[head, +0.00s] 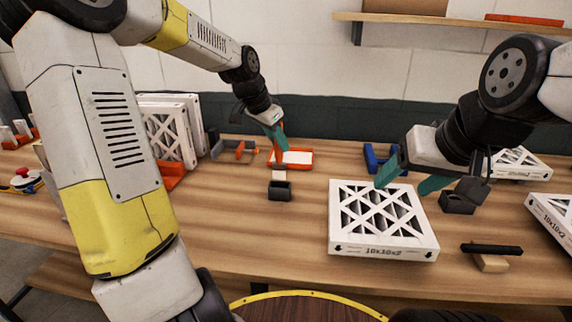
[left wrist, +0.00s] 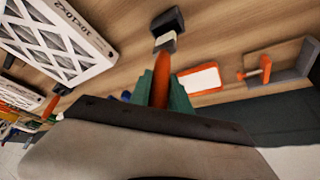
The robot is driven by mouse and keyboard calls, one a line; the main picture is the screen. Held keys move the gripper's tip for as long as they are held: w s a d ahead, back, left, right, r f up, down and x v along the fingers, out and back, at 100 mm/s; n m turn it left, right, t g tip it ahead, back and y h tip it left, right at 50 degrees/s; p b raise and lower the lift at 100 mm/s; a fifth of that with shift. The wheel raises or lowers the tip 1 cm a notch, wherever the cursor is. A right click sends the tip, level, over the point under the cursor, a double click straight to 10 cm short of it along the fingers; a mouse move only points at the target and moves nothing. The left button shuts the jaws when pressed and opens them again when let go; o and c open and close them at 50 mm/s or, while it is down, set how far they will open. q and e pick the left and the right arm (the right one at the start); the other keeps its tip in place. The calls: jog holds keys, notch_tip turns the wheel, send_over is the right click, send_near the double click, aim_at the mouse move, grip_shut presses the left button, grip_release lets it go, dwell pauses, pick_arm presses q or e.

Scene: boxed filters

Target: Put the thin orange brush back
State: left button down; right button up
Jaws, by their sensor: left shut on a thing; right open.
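The thin orange brush (head: 277,156) is upright in my left gripper (head: 276,138), tip down. In the left wrist view the orange brush (left wrist: 161,78) is between the teal fingers of my left gripper (left wrist: 160,97). A pale block-like part (head: 279,176) shows at its lower end, just above and behind a small dark holder (head: 279,191). The dark holder (left wrist: 166,20) is also beyond the brush tip in the wrist view. I cannot tell whether the tip touches or enters it. My right gripper (head: 405,186) is open and empty above a white-framed filter (head: 385,247).
An orange-rimmed white tray (head: 301,159) lies behind the brush. An orange-and-grey clamp-like piece (head: 234,150) is left of it. A second dark holder (head: 458,204) and a black bar on a wooden block (head: 491,263) are at right. Front middle wood is clear.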

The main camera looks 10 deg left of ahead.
aim_at(276, 155)
pick_arm(q)
jog(key=shift+f, duration=3.25)
jog(key=c, duration=1.2)
grip_release()
jog(key=shift+f, duration=0.15)
jog(key=v, duration=1.2)
jog(key=s+d+r+n+t+y, duration=0.1)
jog(key=s+n, duration=0.7)
jog(key=s, duration=1.5)
jog(key=shift+d+r+t, duration=0.3)
jog(key=shift+r+t, duration=0.4)
jog(key=shift+r, duration=0.5)
